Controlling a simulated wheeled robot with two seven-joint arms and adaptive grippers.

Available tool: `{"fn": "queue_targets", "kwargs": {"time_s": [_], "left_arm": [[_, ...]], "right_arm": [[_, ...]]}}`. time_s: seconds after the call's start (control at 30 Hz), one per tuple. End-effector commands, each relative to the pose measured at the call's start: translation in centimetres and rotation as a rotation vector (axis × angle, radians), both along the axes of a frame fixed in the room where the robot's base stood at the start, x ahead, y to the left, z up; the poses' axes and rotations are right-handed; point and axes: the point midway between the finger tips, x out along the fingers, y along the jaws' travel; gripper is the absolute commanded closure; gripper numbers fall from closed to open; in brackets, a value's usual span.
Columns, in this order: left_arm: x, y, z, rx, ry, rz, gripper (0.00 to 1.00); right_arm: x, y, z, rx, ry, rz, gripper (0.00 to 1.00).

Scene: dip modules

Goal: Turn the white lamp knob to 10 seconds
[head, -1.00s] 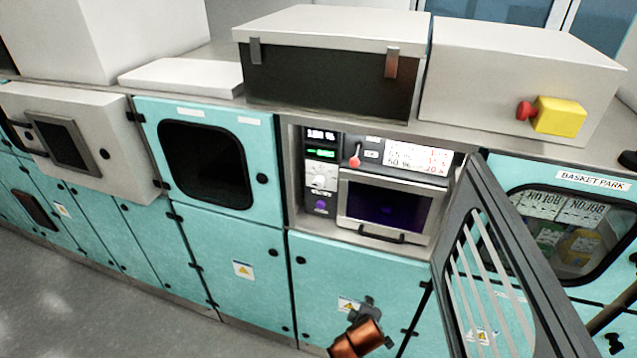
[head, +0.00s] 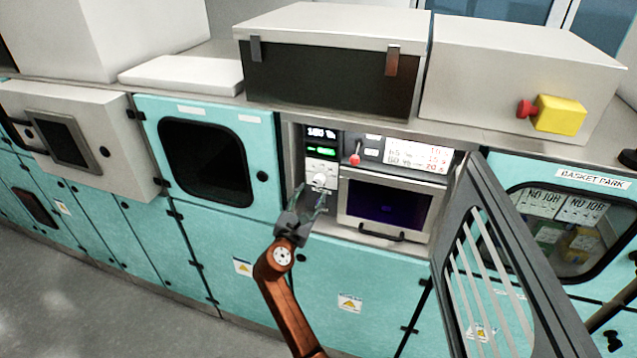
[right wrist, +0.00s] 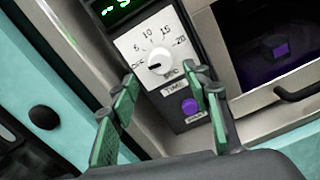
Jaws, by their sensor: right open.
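The white lamp knob (right wrist: 157,58) sits on a white dial plate marked OFF, 5, 10, 15 and 20 in the right wrist view. Its dark pointer mark faces left, close to OFF. In the head view the knob (head: 320,179) is on the narrow control panel left of the lamp chamber. My right gripper (head: 311,195) is open and empty just in front of and below the knob. In the right wrist view its green fingers (right wrist: 165,90) stand apart, below the dial, not touching the knob. My left gripper is not in view.
A purple button (right wrist: 189,106) lies below the knob, between the fingers in the picture. A red-topped lever (head: 355,157) and the chamber window (head: 388,205) are to the right. An open grey slatted door (head: 490,250) stands further right. Teal cabinet panels surround the recess.

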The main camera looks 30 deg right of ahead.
Motion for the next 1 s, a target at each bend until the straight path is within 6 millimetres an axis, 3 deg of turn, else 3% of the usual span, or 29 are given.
{"fn": "queue_targets", "kwargs": {"time_s": [0.5, 0.87, 1.0], "left_arm": [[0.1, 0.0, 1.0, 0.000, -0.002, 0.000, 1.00], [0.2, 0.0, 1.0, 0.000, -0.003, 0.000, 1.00], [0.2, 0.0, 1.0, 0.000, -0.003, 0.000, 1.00]], "right_arm": [[4.4, -5.3, 0.1, -0.002, 0.001, -0.003, 0.56], [4.7, -5.7, 0.0, -0.001, 0.000, -0.002, 0.56], [4.7, -5.7, 0.0, -0.001, 0.000, -0.002, 0.66]]}}
